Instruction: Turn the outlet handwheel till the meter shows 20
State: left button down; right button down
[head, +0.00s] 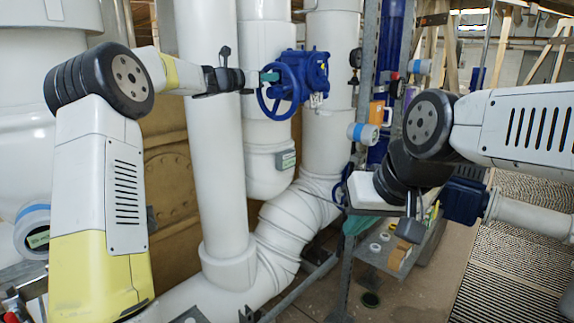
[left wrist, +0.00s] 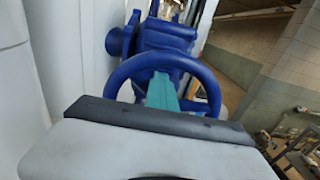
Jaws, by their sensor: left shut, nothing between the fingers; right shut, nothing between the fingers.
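The blue handwheel (head: 285,104) stands on a blue valve body (head: 317,72) on the white pipes. My left gripper (head: 260,78) is shut and empty, right at the wheel's left side. In the left wrist view the wheel's rim (left wrist: 160,62) arches above the dark gripper edge, its lower part hidden. A teal piece (left wrist: 162,93) lies inside the rim; I cannot tell whether it is part of the wheel or my fingertips. A small grey box with a display (head: 286,159) sits on the pipe below; its reading is too small. My right gripper (head: 412,226) is shut and empty, far from the wheel.
A round light-blue-banded gauge (head: 362,133) is right of the valve, its reading not legible. A steel post (head: 368,65) rises close to the valve's right. A low shelf (head: 392,262) with small items lies below my right gripper. White pipes crowd the left.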

pick_arm(q)
jog(key=shift+w+a+f, duration=0.25)
jog(key=shift+w+a, duration=0.1)
jog(key=shift+a, duration=0.05)
jog(key=shift+s+d+r, duration=0.25)
jog(key=shift+s+d, duration=0.2)
jog(key=v, duration=1.2)
jog(key=shift+d, duration=0.1)
dwell(0.4)
